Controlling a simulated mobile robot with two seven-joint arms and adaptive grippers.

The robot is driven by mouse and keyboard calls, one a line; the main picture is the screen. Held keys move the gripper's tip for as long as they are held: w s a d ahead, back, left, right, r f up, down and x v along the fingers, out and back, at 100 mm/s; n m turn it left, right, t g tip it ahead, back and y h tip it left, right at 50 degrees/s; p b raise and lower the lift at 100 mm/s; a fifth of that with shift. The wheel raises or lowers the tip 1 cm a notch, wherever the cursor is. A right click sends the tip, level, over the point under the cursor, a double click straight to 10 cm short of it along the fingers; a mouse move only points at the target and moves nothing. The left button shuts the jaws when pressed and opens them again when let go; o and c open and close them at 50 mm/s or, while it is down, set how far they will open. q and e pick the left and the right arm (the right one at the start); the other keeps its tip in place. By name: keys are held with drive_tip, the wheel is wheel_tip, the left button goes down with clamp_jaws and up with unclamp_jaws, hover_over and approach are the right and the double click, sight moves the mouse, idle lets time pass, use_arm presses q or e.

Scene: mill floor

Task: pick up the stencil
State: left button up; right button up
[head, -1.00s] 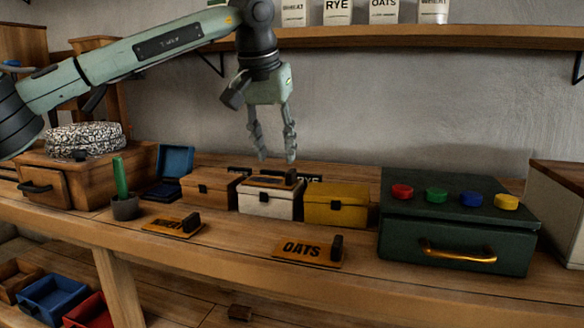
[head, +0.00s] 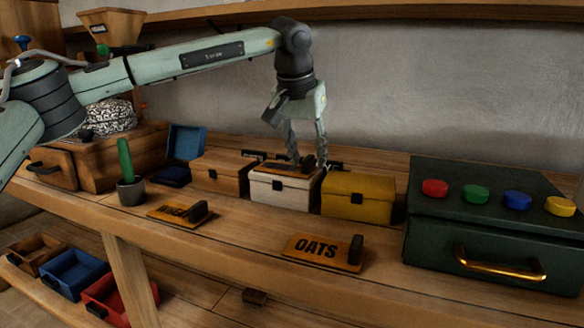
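One wooden stencil (head: 283,167) with a dark handle lies on the lid of the white box (head: 283,188). My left gripper (head: 308,160) points down just above this lid, its two fingers apart around or near the handle; contact cannot be told. An OATS stencil (head: 313,251) with a dark upright handle lies on the bench at the front. Another stencil (head: 172,212), its lettering partly hidden by its handle, lies on the bench further left. Dark pieces of something lettered show behind the boxes, mostly hidden. My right gripper is not in view.
A brown box (head: 217,177) and a yellow box (head: 356,199) flank the white one. A green case (head: 480,235) with coloured knobs stands right. A grey pot (head: 131,192) with a green stick and an open blue box (head: 186,146) stand left. The front bench strip is mostly clear.

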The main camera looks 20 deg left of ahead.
use_arm(q)
clamp_jaws()
drive_tip(key=shift+r, duration=0.2)
idle(0.6)
wheel_tip(320, 180, up, 4)
drive_tip(key=shift+w+f, duration=0.1)
drive_tip(key=s+a+r, duration=0.1)
drive_tip(key=a+r, duration=0.5)
drive_tip(key=a, duration=0.5)
drive_tip(key=shift+s+a+r, duration=0.15)
drive_tip(key=shift+s+r, duration=0.25)
